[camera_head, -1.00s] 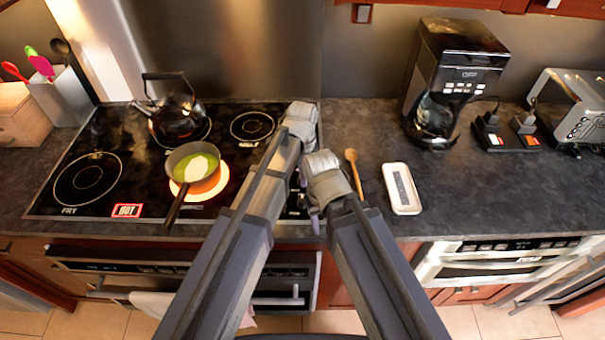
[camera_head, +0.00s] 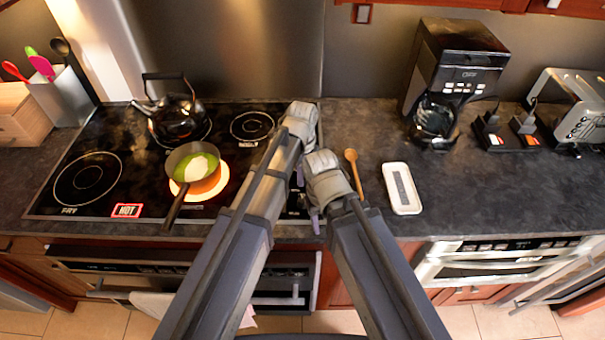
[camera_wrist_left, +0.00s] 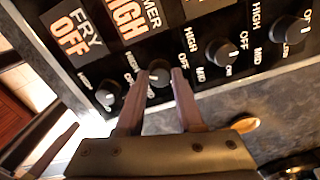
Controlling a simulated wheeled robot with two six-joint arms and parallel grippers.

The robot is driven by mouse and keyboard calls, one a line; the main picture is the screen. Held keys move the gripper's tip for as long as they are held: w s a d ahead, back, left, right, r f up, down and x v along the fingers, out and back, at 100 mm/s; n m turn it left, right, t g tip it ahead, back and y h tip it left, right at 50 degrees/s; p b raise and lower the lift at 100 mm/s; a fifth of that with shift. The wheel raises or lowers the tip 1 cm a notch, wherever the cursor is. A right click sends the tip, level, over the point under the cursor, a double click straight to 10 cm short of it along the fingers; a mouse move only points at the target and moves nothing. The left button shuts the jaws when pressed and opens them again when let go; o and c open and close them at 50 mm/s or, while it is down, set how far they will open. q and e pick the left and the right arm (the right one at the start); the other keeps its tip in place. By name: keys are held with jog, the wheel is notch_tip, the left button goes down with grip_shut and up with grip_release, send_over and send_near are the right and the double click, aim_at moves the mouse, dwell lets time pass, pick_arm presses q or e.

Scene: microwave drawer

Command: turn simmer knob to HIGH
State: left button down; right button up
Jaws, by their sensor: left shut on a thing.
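In the left wrist view, a row of dark round knobs runs along the black control panel (camera_wrist_left: 262,62). The second knob from the left, the simmer knob (camera_wrist_left: 158,72), sits between the two fingers of my left gripper (camera_wrist_left: 158,84), which is shut on it. The simmer display (camera_wrist_left: 126,18) above reads HIGH in orange; the top of its label is cut off. In the head view my left arm (camera_head: 275,175) reaches over the right end of the cooktop, and the arms mostly hide the knobs. My right arm's end (camera_head: 325,178) is close beside it; I cannot make out its fingers clearly.
A pan (camera_head: 190,160) of green food sits on a glowing burner. A kettle (camera_head: 177,112) stands behind it. A wooden spoon (camera_head: 353,165) and a white spoon rest (camera_head: 402,188) lie right of my arms. A coffee maker (camera_head: 452,75) stands farther right. The counter between is clear.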

pick_arm(q)
jog(key=c, duration=0.5)
grip_release()
jog(key=shift+c, duration=0.2)
pick_arm(e)
jog(key=shift+r, duration=0.1)
pick_arm(q)
notch_tip(320, 180, up, 8)
jog(key=p, duration=0.8)
jog(key=shift+f, duration=0.1)
pick_arm(e)
notch_tip(320, 180, up, 8)
jog(key=shift+f, duration=0.2)
